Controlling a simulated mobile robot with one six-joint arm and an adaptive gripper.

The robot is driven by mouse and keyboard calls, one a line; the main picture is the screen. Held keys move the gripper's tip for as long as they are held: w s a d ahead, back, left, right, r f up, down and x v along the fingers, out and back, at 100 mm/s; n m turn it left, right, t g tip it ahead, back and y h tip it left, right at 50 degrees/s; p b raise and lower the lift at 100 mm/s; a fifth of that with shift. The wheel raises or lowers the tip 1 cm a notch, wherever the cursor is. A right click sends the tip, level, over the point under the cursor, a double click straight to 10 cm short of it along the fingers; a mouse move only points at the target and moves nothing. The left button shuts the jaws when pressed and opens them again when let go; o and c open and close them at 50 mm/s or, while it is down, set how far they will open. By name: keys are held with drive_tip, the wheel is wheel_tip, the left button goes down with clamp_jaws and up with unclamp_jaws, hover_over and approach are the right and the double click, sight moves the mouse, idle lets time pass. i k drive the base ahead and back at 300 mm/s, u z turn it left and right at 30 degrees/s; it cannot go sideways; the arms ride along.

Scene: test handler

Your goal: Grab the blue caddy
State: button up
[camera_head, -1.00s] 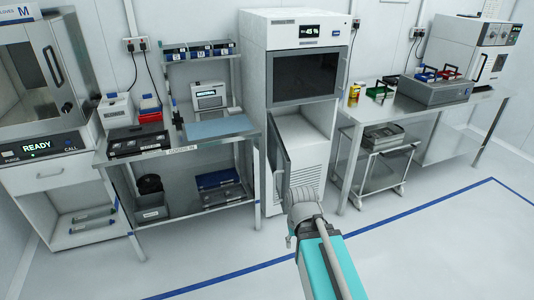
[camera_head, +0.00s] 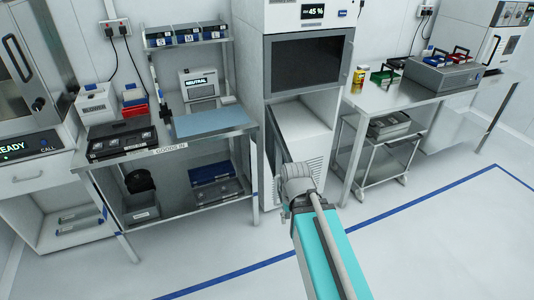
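A small blue caddy (camera_head: 435,61) with a dark handle sits on top of a grey box on the right-hand bench. A similar red caddy (camera_head: 460,58) stands just to its right. My arm reaches up from the bottom of the view, and its end is in front of the tall cabinet, well to the left of and nearer than the blue caddy. My gripper's fingers cannot be made out at the grey wrist, so their opening is hidden.
The grey box (camera_head: 440,75) stands on the steel bench (camera_head: 400,98), near a green tray (camera_head: 384,78) and a yellow jar (camera_head: 359,79). The tall cabinet's lower door (camera_head: 276,150) hangs open beside my arm. A trolley (camera_head: 375,160) is under the bench. Open floor lies right.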

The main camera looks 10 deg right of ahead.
sight(426, 60)
drive_tip(key=z, duration=1.35)
drive_tip(key=i, duration=0.9)
drive_tip(key=z, duration=0.35)
drive_tip(key=i, duration=1.65)
drive_tip(key=z, duration=0.15)
